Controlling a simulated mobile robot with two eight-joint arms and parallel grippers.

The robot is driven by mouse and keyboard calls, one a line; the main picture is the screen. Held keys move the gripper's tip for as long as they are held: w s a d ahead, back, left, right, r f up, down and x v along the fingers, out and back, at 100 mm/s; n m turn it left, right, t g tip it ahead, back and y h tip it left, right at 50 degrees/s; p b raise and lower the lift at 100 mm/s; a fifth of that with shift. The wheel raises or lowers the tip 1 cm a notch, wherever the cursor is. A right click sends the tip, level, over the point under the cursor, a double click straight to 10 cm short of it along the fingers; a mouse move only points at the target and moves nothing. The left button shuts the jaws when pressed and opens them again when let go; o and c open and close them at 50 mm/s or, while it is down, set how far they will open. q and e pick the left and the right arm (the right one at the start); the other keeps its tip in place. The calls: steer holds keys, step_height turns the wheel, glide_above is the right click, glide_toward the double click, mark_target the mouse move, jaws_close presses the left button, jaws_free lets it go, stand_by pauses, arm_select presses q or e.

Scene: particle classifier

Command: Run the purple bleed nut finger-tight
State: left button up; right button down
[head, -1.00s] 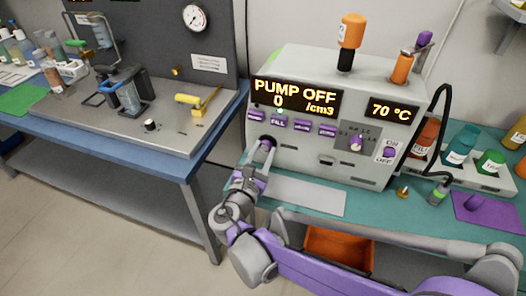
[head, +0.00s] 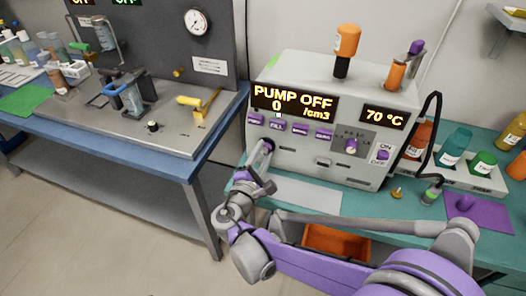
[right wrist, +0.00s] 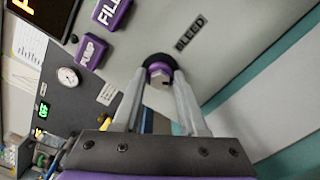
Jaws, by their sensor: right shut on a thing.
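The purple bleed nut (right wrist: 158,69) sits at a dark round port on the front of the machine, beside the BLEED label (right wrist: 189,31) in the right wrist view. It has a paler hex centre. My right gripper (right wrist: 160,85) is shut on the nut, one finger on each side. In the head view my right gripper (head: 265,155) reaches the lower left of the machine's front (head: 310,160), and its fingers mostly hide the nut. The display reads PUMP OFF, 0 /cm3 and 70 °C. Whether the nut is seated cannot be told. My left gripper is not in view.
Purple FILL and PUMP buttons (right wrist: 92,50) are close to the gripper. A pale mat (head: 305,192) lies on the teal bench below, with an orange bin (head: 335,242) under it. Bottles (head: 455,143) and a purple mat (head: 480,212) are at right. A blue-edged bench (head: 190,165) stands left.

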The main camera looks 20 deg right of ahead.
steer(key=m+p, duration=0.1)
steer(key=m, duration=0.5)
steer(key=shift+f, duration=0.15)
steer(key=shift+s, duration=0.1)
stand_by(0.3)
steer(key=shift+c, duration=2.2)
jaws_free()
steer(key=v, duration=1.1)
steer(key=shift+p, duration=0.35)
